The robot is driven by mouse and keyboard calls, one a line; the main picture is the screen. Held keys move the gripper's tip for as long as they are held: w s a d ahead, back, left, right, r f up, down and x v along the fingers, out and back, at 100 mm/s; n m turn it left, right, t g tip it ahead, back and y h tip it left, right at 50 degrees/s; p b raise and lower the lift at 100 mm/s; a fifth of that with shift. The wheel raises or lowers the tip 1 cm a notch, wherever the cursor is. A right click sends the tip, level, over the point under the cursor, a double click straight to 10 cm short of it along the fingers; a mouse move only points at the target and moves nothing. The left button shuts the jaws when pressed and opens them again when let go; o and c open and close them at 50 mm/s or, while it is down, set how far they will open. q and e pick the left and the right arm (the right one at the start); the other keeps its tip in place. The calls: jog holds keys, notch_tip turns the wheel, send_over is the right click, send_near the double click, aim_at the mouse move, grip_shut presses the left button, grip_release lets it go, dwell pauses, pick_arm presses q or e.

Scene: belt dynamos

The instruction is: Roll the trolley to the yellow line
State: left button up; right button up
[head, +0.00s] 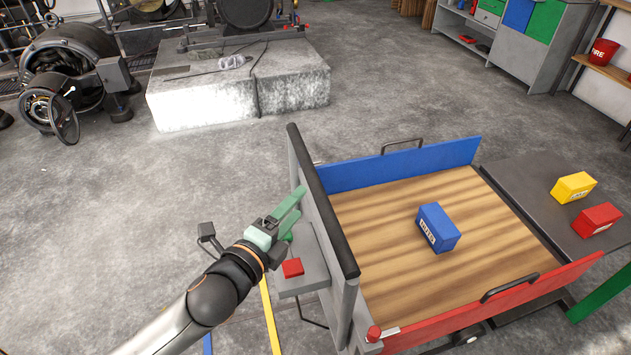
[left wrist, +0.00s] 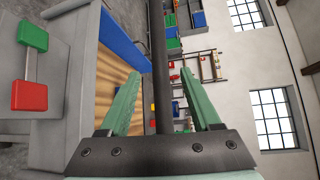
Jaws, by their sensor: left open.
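The trolley has a wooden deck (head: 375,225), a blue side (head: 400,167), a red side (head: 500,304) and a grey end panel topped by a black bar (head: 322,200). A blue box (head: 438,228) sits on the deck. My left gripper (head: 297,199) is open beside the end panel. In the left wrist view, the black bar (left wrist: 158,45) runs between its spread green fingers; I cannot tell whether they touch it. A yellow strip (head: 270,318) shows on the floor below my left arm, partly hidden. My right gripper is not in view.
A dark table (head: 520,190) with a yellow box (head: 573,187) and a red box (head: 596,220) adjoins the trolley's right. A concrete block (head: 290,85) and machinery (head: 75,75) stand behind. The floor (head: 180,180) left of the trolley is clear.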

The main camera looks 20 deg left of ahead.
aim_at(316, 184)
pick_arm(q)
jog(key=x, duration=0.9)
jog(key=shift+d, duration=0.1)
grip_shut()
dwell(1.2)
